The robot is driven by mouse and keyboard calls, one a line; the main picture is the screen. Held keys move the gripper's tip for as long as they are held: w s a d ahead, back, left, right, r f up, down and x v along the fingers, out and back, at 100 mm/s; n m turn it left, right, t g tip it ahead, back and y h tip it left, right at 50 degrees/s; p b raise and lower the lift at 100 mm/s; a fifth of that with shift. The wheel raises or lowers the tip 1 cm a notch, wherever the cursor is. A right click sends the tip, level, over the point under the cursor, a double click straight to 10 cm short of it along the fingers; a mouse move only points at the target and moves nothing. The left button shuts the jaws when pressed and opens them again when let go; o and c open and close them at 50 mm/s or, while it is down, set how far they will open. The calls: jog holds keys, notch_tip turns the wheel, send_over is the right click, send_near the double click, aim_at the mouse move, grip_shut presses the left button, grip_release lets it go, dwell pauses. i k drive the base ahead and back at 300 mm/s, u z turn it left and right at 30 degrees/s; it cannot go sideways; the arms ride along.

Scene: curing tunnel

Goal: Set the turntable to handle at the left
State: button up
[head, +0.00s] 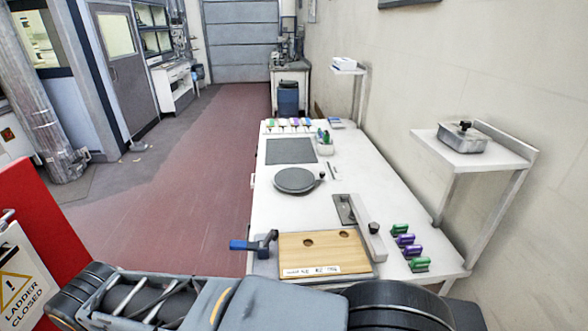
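The turntable (295,181) is a dark grey round disc lying flat on the white table, about midway along it. Its handle, a small dark knob (321,176), shows at the disc's right edge, slightly toward the far side. Nothing covers the disc. My arm's links cross the bottom of the head view, well short of the turntable. My gripper is not in view.
A wooden board (322,255) with holes lies nearer on the table (279,218), beside a blue-handled clamp (252,244) and a grey bar (366,231). Green and purple clips (403,240) stand at right. A dark mat (291,150) lies beyond the turntable. A wall shelf (463,153) overhangs right.

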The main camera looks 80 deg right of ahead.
aim_at(292, 179)
jog(key=i, duration=1.6)
jog(key=z, duration=2.65)
jog(key=i, duration=1.7)
jog(key=z, duration=1.25)
